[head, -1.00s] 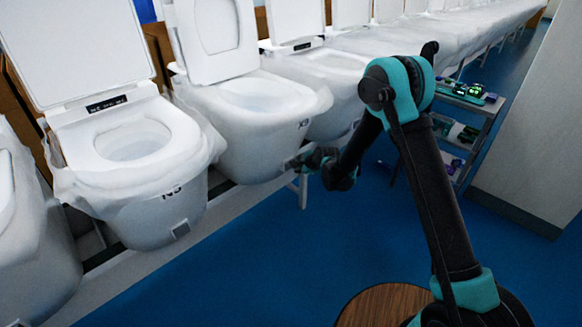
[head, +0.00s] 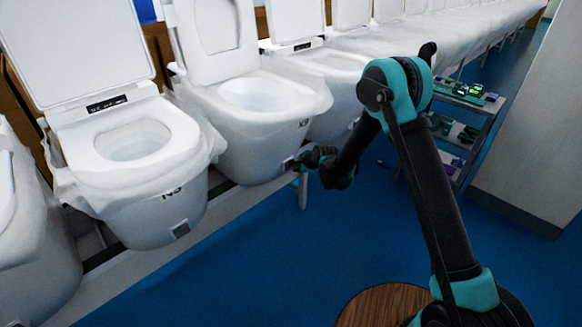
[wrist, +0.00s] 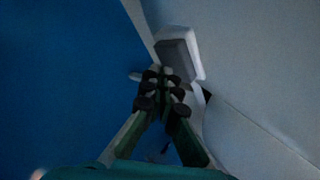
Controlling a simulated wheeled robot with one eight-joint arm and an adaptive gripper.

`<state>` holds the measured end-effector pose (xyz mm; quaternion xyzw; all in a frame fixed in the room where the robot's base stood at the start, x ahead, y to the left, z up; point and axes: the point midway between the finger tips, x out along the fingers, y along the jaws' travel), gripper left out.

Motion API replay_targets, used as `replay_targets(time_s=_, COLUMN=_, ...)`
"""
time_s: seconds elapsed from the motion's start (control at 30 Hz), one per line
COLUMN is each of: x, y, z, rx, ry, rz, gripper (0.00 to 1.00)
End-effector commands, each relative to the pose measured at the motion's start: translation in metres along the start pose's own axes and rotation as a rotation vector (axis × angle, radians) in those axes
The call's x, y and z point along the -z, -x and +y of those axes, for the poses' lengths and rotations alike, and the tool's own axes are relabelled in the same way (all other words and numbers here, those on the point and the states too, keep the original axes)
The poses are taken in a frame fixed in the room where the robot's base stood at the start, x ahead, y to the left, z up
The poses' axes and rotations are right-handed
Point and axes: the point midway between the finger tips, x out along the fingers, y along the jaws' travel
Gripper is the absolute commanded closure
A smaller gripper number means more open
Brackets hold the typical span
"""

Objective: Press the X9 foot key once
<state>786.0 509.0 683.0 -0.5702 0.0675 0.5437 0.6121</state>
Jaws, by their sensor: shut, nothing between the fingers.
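A white toilet (head: 255,140) wrapped in clear plastic stands in the middle of the row, with a small label (head: 304,123) on its side that is too blurred to read surely. My gripper (head: 294,164) is at the low front of this toilet, hiding most of the key in the head view. In the wrist view my gripper (wrist: 164,74) is shut and empty, its tips at the key's lower edge; I cannot tell whether they touch.
A nearer toilet (head: 150,220) at left carries a similar grey key (head: 181,229). A grey support rail (head: 225,205) runs beneath the row. A shelf cart (head: 470,110) with small items and a pale cabinet (head: 525,140) stand at right. The blue floor (head: 270,270) in front is clear.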

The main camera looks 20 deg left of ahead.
Motion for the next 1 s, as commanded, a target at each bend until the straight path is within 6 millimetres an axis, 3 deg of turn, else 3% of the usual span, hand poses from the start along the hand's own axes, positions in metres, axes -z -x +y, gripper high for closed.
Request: replay_targets(time_s=1.0, x=-0.0046, y=-0.0062, z=-0.0044, rx=0.000, ry=0.000, rz=0.000, gripper=1.00)
